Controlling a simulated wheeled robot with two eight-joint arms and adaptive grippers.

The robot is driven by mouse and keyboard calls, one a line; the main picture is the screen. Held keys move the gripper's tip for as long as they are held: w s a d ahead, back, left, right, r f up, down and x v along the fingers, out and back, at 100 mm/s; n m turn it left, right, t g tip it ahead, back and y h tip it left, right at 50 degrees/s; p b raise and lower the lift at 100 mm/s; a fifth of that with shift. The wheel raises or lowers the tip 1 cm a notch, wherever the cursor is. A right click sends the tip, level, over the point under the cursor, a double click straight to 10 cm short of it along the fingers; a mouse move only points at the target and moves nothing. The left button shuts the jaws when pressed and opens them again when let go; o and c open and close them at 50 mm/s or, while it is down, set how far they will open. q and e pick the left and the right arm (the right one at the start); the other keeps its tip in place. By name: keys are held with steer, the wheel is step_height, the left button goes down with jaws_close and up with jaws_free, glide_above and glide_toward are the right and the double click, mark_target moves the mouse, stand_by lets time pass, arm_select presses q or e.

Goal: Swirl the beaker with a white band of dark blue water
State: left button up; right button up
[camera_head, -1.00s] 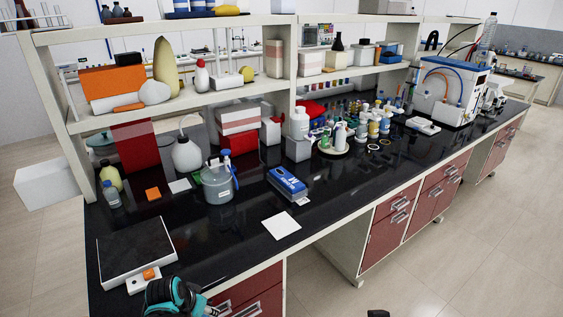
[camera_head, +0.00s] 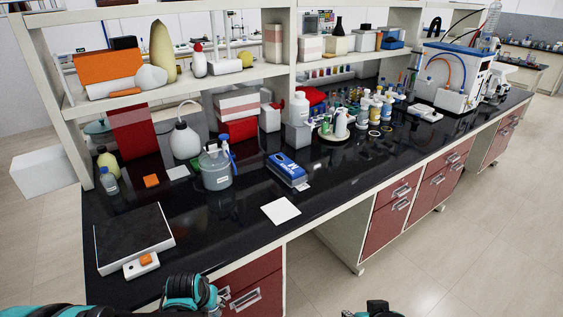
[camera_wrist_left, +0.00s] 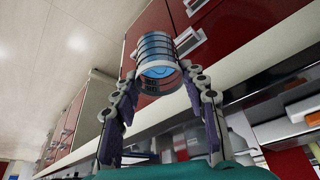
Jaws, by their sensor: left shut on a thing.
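In the left wrist view a clear beaker (camera_wrist_left: 158,68) with blue liquid, a pale band and dark rings is between the fingers of my left gripper (camera_wrist_left: 162,82). The gripper is shut on it. The beaker looks tilted in this tilted view, and its true lean cannot be told. In the head view my teal and black left arm is at the bottom left, in front of the bench edge. The beaker cannot be made out there. Only a small teal and black part of my right arm shows at the bottom edge; its gripper is out of frame.
The black bench (camera_head: 235,232) holds a flat dark plate (camera_head: 134,238), a grey pot (camera_head: 215,172), a blue box (camera_head: 287,169) and a white sheet (camera_head: 281,211). Crowded bottles (camera_head: 360,118) stand farther back. The bench front near the white sheet is clear.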

arm_select(q)
steer(key=d, duration=0.2)
steer(key=shift+d, duration=0.4)
steer(key=shift+a, duration=0.1)
stand_by(0.8)
